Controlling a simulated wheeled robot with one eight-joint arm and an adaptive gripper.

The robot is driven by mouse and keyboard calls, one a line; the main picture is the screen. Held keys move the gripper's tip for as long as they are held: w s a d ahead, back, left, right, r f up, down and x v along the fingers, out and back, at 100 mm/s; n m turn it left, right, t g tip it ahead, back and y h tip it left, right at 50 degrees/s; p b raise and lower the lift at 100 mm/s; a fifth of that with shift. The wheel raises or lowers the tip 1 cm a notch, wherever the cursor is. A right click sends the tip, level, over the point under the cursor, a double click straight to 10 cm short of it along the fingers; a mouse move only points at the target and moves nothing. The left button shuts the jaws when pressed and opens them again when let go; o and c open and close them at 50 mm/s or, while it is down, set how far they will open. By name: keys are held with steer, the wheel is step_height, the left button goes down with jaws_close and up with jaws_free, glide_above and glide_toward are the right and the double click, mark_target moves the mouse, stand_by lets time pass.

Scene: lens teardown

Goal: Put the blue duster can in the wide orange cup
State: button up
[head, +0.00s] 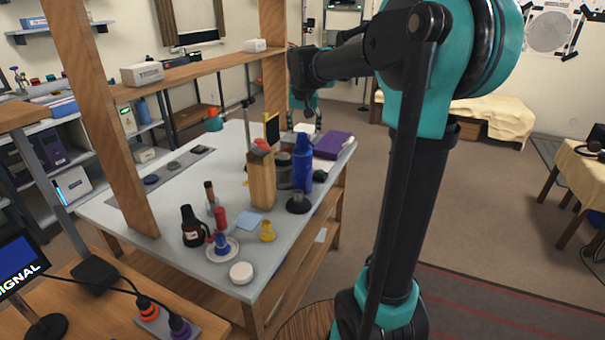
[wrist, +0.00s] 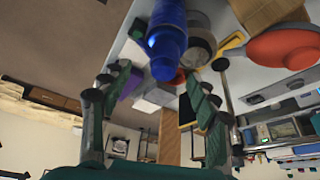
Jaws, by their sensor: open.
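The blue duster can (head: 302,165) stands upright near the right edge of the grey-topped bench. It also shows in the wrist view (wrist: 167,35), at the top between the spread fingers but beyond them. A red-orange round thing (head: 260,143) shows partly behind a wooden block. A large orange round thing (wrist: 285,45) is at the right of the wrist view. I cannot tell whether either is the wide orange cup.
The wooden block (head: 262,180) and a grey canister (head: 284,172) crowd the can's left side. A dark round-based thing (head: 298,203) stands in front. A purple book (head: 332,145) lies behind right. Wooden posts (head: 105,120) and a shelf (head: 200,73) frame the bench.

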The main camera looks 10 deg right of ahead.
mark_target(302, 135)
steer(key=shift+a+x, duration=0.1)
steer(key=shift+x, duration=1.3)
steer(key=shift+a+x, duration=0.15)
steer(key=shift+x, duration=1.2)
steer(key=shift+w+r, duration=0.1)
steer(key=shift+w, duration=0.1)
jaws_close()
